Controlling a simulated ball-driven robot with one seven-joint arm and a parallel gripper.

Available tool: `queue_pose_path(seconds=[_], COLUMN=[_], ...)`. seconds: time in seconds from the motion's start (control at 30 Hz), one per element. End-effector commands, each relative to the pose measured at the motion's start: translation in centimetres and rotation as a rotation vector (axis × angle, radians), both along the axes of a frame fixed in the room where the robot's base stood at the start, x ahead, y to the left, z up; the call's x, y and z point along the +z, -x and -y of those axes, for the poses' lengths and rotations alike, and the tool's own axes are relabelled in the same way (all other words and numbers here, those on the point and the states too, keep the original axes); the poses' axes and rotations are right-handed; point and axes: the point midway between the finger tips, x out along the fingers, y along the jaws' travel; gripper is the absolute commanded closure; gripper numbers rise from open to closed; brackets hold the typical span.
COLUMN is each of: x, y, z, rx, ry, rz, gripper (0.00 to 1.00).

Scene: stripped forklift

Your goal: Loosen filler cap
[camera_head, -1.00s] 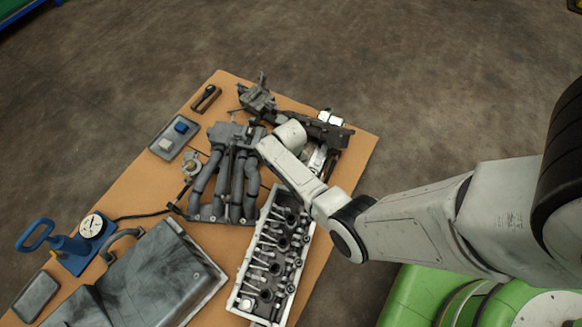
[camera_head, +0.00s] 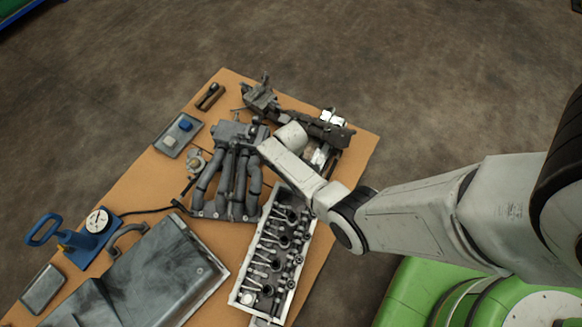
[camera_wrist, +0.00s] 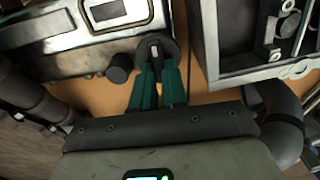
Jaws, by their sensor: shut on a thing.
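In the wrist view, a dark round cap (camera_wrist: 155,44) with a small pale mark sits beside a light metal part. The green fingers of my gripper (camera_wrist: 158,72) are close together and shut on this cap, at its near side. The fingers cover part of the cap, so I cannot tell whether it has turned or lifted. In the head view, my arm's end hides the gripper and the cap.
A smaller dark knob (camera_wrist: 120,67) lies just left of the fingers. In the head view, the wooden table (camera_head: 150,190) holds a pipe manifold (camera_head: 232,172), a cylinder head (camera_head: 272,258), a grey cover (camera_head: 165,270), a blue gauge pump (camera_head: 92,238) and a small tray (camera_head: 177,137).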

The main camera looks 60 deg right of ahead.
Motion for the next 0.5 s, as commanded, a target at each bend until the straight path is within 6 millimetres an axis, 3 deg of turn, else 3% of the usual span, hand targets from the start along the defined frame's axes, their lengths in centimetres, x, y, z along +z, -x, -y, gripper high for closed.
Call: queue_pose_path(seconds=[0.4,0.43,0.5], x=[-0.01,-0.01,-0.01], y=[-0.01,-0.01,-0.01], z=[-0.02,-0.02,-0.02], rx=[0.011,0.011,0.01], ry=[0.001,0.001,0.001], rz=[-0.001,-0.001,-0.001], gripper=[1.0,0.85,0.79])
